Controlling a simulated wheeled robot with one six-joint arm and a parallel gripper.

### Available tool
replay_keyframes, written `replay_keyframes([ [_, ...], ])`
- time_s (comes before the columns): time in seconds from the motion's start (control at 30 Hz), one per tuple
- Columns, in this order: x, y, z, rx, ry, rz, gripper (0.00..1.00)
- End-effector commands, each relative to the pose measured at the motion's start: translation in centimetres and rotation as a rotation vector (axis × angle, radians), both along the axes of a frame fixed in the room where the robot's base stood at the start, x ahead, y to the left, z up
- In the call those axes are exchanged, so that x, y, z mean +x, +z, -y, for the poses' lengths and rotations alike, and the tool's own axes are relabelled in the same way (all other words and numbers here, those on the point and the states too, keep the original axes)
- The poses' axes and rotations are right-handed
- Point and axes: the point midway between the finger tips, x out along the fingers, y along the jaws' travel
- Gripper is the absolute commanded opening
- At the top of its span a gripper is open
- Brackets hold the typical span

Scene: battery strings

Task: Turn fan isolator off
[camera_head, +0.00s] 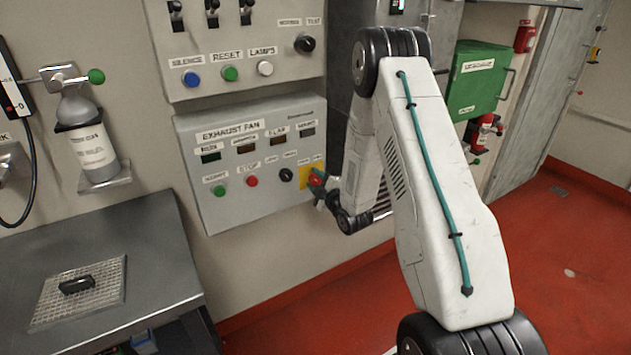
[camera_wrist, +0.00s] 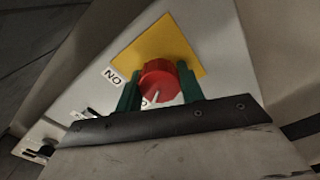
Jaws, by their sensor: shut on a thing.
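The fan isolator is a red rotary knob (camera_wrist: 158,80) on a yellow plate (camera_wrist: 160,42) at the lower right of the exhaust fan panel (camera_head: 228,130). In the head view the red knob (camera_head: 316,179) shows partly, beside my gripper (camera_head: 323,190). In the wrist view my gripper (camera_wrist: 160,92) has its green fingers on either side of the knob and is shut on it. A white mark on the knob points toward the lower edge of the picture. An "ON" label (camera_wrist: 113,77) sits to the left. Another label below is mostly hidden by the gripper body.
A black rotary switch (camera_head: 286,174), a red button (camera_head: 252,181) and a green button (camera_head: 219,190) sit left of the isolator. A metal bench (camera_head: 160,245) stands at lower left. A green cabinet (camera_head: 475,85) hangs at right. Red floor lies open at right.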

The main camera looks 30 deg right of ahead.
Motion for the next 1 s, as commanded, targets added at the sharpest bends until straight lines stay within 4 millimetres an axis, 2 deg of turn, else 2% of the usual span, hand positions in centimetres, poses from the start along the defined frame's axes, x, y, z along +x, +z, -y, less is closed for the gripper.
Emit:
replay_keyframes([
  [0.4,-0.08,-0.18,-0.14,-0.205,0.002,-0.003,0.15],
  [1.0,-0.1,-0.23,-0.16,-0.238,0.003,-0.004,0.15],
])
